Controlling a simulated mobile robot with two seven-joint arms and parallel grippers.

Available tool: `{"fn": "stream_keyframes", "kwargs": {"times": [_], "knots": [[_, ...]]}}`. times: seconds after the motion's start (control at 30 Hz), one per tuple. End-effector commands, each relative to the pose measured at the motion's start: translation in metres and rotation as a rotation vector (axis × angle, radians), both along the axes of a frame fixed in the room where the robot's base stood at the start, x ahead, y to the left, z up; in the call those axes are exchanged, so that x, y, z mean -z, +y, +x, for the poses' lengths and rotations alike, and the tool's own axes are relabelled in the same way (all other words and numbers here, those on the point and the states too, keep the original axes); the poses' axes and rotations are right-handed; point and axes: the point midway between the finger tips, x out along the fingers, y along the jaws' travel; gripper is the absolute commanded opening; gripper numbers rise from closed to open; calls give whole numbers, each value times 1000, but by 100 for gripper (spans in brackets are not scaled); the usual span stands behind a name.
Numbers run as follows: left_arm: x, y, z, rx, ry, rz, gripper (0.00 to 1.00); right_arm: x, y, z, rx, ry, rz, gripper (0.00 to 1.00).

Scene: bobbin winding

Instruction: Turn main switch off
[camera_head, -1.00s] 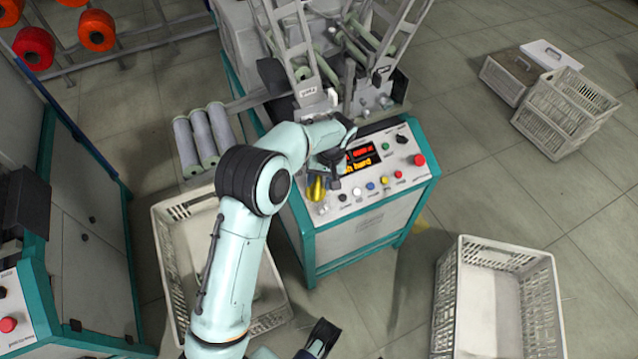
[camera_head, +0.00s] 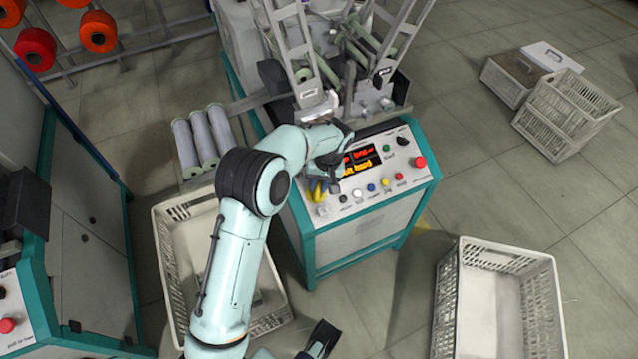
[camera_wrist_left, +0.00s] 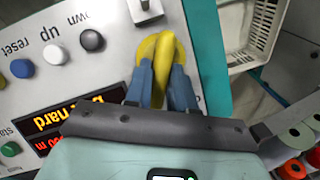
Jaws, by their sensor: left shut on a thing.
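The main switch is a yellow rotary handle (camera_head: 318,193) at the left end of the sloping control panel (camera_head: 411,180). In the left wrist view the yellow handle (camera_wrist_left: 164,62) stands between two blue fingers. My left gripper (camera_head: 320,186) is over this end of the panel; it also shows in the left wrist view (camera_wrist_left: 163,85). It is shut on the yellow handle, whose lower part is partly hidden by the fingers. What looks like my right gripper (camera_head: 320,340) is at the bottom edge of the head view, away from the panel; its jaws are unclear.
The panel carries a lit display (camera_head: 360,160), a row of coloured buttons and a red button (camera_head: 420,162) at the right. White crates stand on the floor at the left (camera_head: 161,228) and right (camera_head: 552,305). Winding arms and bobbins rise behind the panel.

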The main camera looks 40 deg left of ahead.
Motion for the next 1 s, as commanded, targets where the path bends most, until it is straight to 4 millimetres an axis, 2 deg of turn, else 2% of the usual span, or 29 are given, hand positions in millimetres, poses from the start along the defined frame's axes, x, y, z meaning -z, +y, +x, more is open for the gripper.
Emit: {"fn": "stream_keyframes", "kwargs": {"times": [0.27,1.0], "knots": [[-2,3,-3,-160,-68,-33,0,-1,0,-1,-1,2,1,43],[-2,9,-15,-751,-313,-160,0,-6,1,-4,-5,13,5,43]]}}
